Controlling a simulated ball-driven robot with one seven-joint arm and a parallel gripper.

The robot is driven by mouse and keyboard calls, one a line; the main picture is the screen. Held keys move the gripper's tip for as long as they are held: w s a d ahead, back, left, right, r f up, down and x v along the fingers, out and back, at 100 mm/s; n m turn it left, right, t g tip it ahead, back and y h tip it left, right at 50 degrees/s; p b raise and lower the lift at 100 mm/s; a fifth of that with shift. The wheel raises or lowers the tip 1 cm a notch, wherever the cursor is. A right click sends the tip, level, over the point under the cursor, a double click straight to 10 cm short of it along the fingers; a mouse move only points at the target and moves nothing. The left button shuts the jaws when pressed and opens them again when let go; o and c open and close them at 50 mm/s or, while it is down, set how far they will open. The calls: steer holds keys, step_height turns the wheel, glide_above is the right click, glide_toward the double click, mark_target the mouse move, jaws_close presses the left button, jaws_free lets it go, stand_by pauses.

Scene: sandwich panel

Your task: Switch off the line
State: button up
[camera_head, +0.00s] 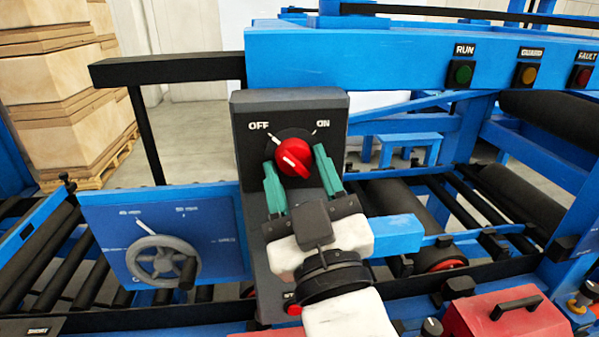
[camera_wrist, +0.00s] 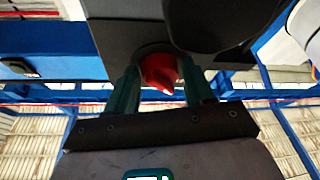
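A red rotary switch knob (camera_head: 294,157) sits on a dark grey box (camera_head: 290,104) with OFF marked at upper left and ON at upper right. The knob's handle is tilted; I cannot tell for sure which mark it points at. My gripper (camera_head: 299,172) is in front of the knob with its green fingers apart, one on each side of it. In the wrist view the red knob (camera_wrist: 160,72) shows between the two green fingers (camera_wrist: 158,88). Whether the fingers touch the knob is not clear.
A blue panel with a grey handwheel (camera_head: 163,262) stands left of the switch box. RUN, GUARD and FAULT lamps (camera_head: 463,74) are on the blue beam at upper right. A red toolbox (camera_head: 495,318) is at lower right. Rollers lie behind.

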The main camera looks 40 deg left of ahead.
steer(key=shift+o, duration=1.4)
steer(key=b+v, duration=0.3)
steer(key=v, duration=0.7)
steer(key=shift+s+d+b, duration=0.15)
steer(key=shift+d+b, duration=0.2)
steer(key=shift+b, duration=0.05)
steer(key=shift+f, duration=0.1)
